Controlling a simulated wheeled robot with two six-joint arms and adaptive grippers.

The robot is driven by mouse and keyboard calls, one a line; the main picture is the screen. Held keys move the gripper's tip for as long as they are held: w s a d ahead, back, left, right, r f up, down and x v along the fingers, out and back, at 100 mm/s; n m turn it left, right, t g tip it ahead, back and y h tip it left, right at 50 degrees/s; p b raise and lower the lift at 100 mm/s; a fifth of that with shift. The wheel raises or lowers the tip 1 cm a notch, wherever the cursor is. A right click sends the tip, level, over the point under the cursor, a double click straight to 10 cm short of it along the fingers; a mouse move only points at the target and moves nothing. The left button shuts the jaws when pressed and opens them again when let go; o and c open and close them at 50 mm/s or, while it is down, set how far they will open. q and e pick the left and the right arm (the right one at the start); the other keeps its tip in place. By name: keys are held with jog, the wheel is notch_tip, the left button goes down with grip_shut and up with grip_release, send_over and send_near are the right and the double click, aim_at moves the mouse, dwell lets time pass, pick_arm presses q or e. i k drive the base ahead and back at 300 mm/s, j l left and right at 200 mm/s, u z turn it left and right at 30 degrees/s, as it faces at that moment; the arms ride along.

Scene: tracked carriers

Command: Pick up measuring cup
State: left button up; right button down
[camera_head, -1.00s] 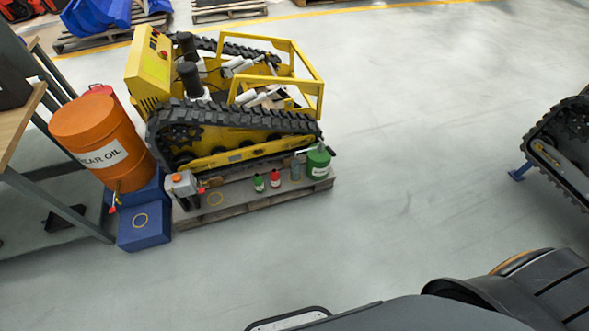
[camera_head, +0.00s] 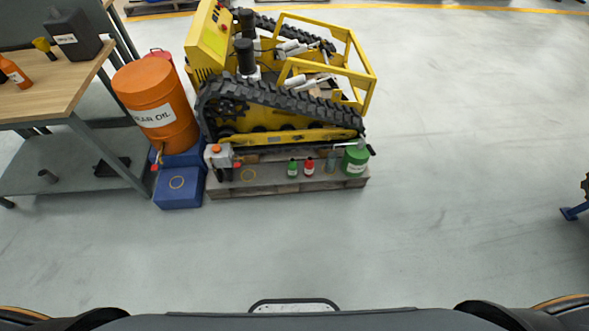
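A small greyish, see-through container (camera_head: 331,164), possibly the measuring cup, stands on the pallet (camera_head: 270,186) in front of the yellow tracked carrier (camera_head: 290,105). It is too small to be sure. It stands between a small red bottle (camera_head: 309,168) and a green can (camera_head: 355,161) labelled in white. A small green bottle (camera_head: 292,169) stands left of the red one. Neither of my grippers is in view.
An orange gear oil drum (camera_head: 158,100) sits on a blue stand (camera_head: 178,190) left of the pallet. A workbench (camera_head: 50,90) with bottles is at the far left.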

aim_at(331, 156)
jog(key=i+l, duration=0.2)
jog(key=l, duration=0.15)
jog(key=i+l, duration=0.2)
jog(key=l, duration=0.15)
jog(key=i+l+u, duration=0.1)
jog(key=i+l, duration=0.25)
jog(key=l, duration=0.3)
jog(key=i+l, duration=0.2)
jog(key=l, duration=0.15)
jog(key=i+l+u, duration=0.1)
jog(key=l, duration=0.25)
jog(key=i+l, duration=0.25)
jog(key=l, duration=0.15)
